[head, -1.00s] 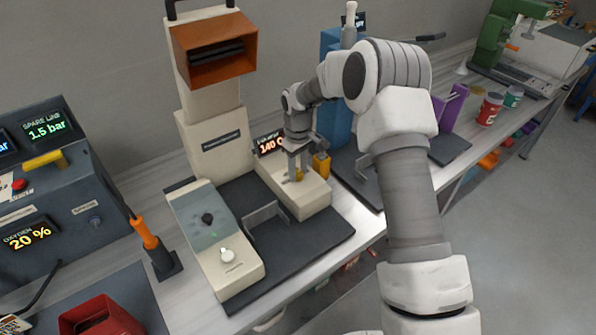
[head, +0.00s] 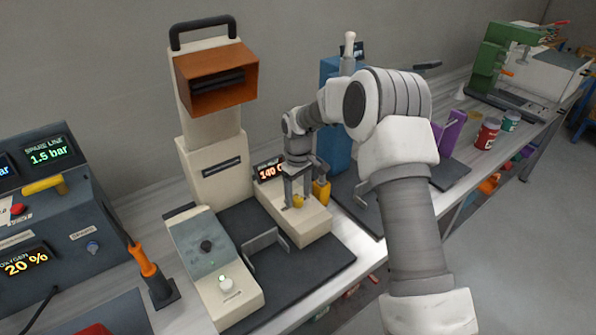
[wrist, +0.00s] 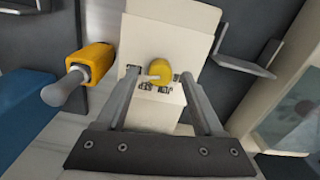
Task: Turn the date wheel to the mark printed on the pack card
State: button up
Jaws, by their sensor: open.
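A small yellow knob with a pale pointer (wrist: 160,72) stands on a cream block (wrist: 172,38) with dark printed lettering around it, too blurred to read. I take this knob for the date wheel. My gripper (wrist: 163,78) is open, with one finger on each side of the knob in the wrist view; I cannot tell whether they touch it. In the head view my gripper (head: 297,203) points down over the cream block (head: 300,222), and the yellow knob shows between its fingers. I cannot make out a pack card with a readable mark.
A yellow part with a grey tip (wrist: 80,75) stands close beside the block. A red display (head: 270,170) stands behind.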

aim_at(298, 199)
notch_tip(298, 199, up, 16)
jog(key=shift+r, duration=0.2)
